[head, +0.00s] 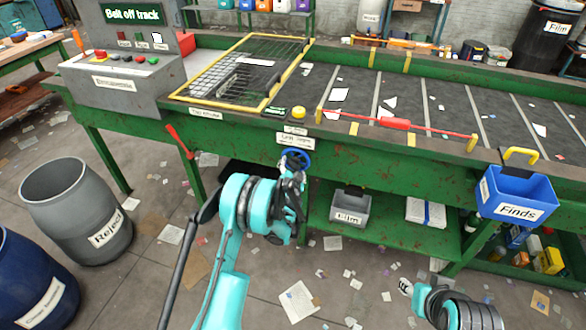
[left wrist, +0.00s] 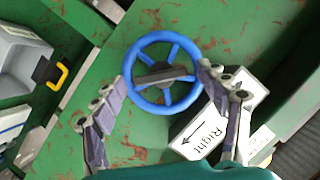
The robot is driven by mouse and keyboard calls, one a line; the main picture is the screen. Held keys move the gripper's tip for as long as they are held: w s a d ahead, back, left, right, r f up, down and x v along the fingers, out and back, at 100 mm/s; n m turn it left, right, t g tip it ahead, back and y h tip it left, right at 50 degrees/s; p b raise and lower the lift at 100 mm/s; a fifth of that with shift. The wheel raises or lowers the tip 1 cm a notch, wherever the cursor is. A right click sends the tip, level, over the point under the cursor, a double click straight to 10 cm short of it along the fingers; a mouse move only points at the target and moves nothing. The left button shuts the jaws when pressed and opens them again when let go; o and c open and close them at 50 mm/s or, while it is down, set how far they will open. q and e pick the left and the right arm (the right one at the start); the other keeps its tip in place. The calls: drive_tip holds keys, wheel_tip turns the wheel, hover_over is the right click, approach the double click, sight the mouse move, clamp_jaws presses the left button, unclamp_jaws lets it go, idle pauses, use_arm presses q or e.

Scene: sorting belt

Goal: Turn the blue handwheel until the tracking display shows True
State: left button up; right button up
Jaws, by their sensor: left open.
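The blue handwheel (head: 298,155) is on the green belt frame, below a white label. It is partly hidden behind my left gripper (head: 293,182) in the head view. In the left wrist view the whole handwheel (left wrist: 163,76) shows, with blue spokes and a dark bar across its hub. My left gripper (left wrist: 162,80) is open, with one finger on each side of the wheel; I cannot tell if they touch the rim. The display (head: 132,14) at the upper left reads "Belt off track".
A white label (left wrist: 215,122) beside the wheel reads "Right" with an arrow. The console (head: 120,83), yellow-edged guard (head: 250,70) and belt (head: 440,100) lie above. A red lever (head: 180,142) is left of the wheel; a blue Finds bin (head: 517,194) hangs at right.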

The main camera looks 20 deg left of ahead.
use_arm(q)
drive_tip(key=shift+x, duration=1.15)
drive_tip(key=shift+r, duration=0.1)
drive_tip(key=shift+c, duration=0.4)
drive_tip(key=c, duration=1.1)
drive_tip(key=shift+n+g+h, duration=0.3)
drive_tip(key=shift+n+h, duration=0.9)
drive_tip(key=shift+n, duration=0.8)
